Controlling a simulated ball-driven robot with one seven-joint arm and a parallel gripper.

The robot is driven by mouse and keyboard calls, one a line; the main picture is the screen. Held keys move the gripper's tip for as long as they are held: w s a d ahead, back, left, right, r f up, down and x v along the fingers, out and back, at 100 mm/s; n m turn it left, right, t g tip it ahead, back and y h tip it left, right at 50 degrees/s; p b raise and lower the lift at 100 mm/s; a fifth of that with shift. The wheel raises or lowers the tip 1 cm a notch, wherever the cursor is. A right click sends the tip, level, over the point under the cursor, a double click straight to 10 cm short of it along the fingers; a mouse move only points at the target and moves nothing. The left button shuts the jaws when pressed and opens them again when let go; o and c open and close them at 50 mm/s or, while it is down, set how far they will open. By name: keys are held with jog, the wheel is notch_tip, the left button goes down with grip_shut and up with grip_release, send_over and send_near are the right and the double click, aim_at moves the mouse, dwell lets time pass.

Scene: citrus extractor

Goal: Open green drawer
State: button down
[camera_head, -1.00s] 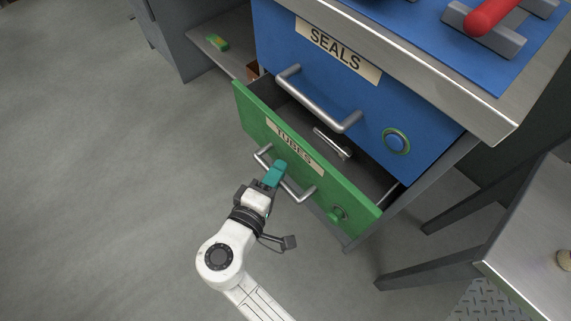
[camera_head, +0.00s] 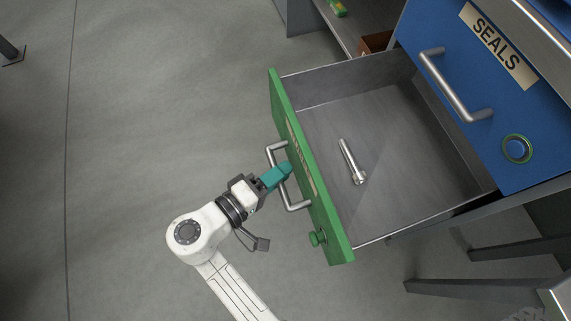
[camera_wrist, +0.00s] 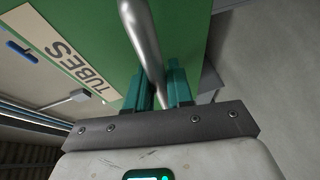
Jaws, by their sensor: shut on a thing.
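The green drawer (camera_head: 318,195) stands pulled well out of the cabinet, below the blue drawer. Its grey inside is open to view and holds a metal tube (camera_head: 351,161). Its silver bar handle (camera_head: 293,206) is on the front; the handle also shows large in the wrist view (camera_wrist: 141,38), beside the "TUBES" label (camera_wrist: 62,68). My gripper (camera_head: 284,174) is shut on the handle, with its teal fingers on either side of the bar. In the wrist view the fingers (camera_wrist: 163,88) cover part of the bar.
The blue drawer (camera_head: 490,110), labelled "SEALS", is shut above and to the right. A shelf with a green-yellow item (camera_head: 338,7) and a brown box (camera_head: 375,41) is at the top. Grey table legs (camera_head: 475,287) stand at lower right.

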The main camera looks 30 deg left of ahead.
jog(key=shift+s+a+f, duration=0.1)
jog(key=shift+s+a, duration=0.25)
jog(key=shift+s, duration=0.15)
jog(key=c, duration=1.1)
grip_release()
jog(key=p+v, duration=0.2)
jog(key=v, duration=0.8)
jog(key=shift+s, duration=0.35)
jog(key=shift+a, duration=0.1)
